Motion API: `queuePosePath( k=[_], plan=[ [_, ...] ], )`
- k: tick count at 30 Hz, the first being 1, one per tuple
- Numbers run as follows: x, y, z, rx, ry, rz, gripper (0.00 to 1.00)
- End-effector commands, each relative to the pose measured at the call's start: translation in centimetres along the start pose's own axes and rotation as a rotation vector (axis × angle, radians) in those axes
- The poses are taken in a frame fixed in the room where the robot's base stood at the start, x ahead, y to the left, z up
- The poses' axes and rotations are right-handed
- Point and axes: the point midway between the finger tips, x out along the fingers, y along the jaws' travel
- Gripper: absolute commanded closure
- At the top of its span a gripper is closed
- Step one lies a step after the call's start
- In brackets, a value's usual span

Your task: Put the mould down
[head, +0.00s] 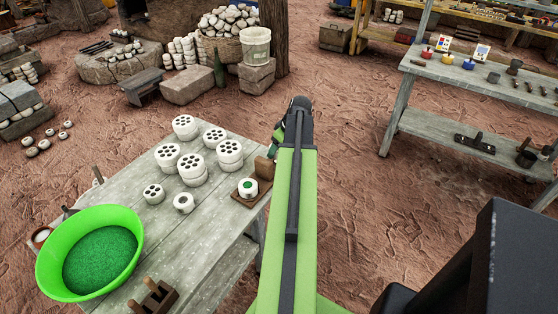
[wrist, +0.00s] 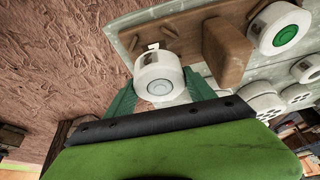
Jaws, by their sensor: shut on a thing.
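My gripper (wrist: 160,92) is shut on a small white round mould (wrist: 158,84) with a grey round centre, between its green fingers in the wrist view. In the head view my arm hides the mould and most of the gripper, which is beyond the table's right edge. A brown wooden board (head: 243,203) with an upright block (head: 264,168) lies at that edge. A white round piece with a green centre (head: 248,188) stands on it. The board (wrist: 150,38) and block (wrist: 228,52) appear close behind the held mould. I cannot tell whether the mould touches the board.
The grey table (head: 205,250) holds several white pieces with dark holes (head: 193,166), a small white ring-like piece (head: 183,202) and a green tub (head: 128,258) of green grains. A dark wooden item (head: 152,298) is at the front. Bare reddish ground lies to the right.

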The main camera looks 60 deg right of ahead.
Motion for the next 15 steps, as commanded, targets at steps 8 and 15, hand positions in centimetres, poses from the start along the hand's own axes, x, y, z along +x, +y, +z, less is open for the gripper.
queuePosePath(
  k=[8, 15],
  plan=[
    [2.2, 0.0, 0.9, 0.001, 0.0, 0.0, 0.89],
    [3.8, 0.0, 1.6, 0.001, 0.0, 0.0, 0.89]
  ],
)
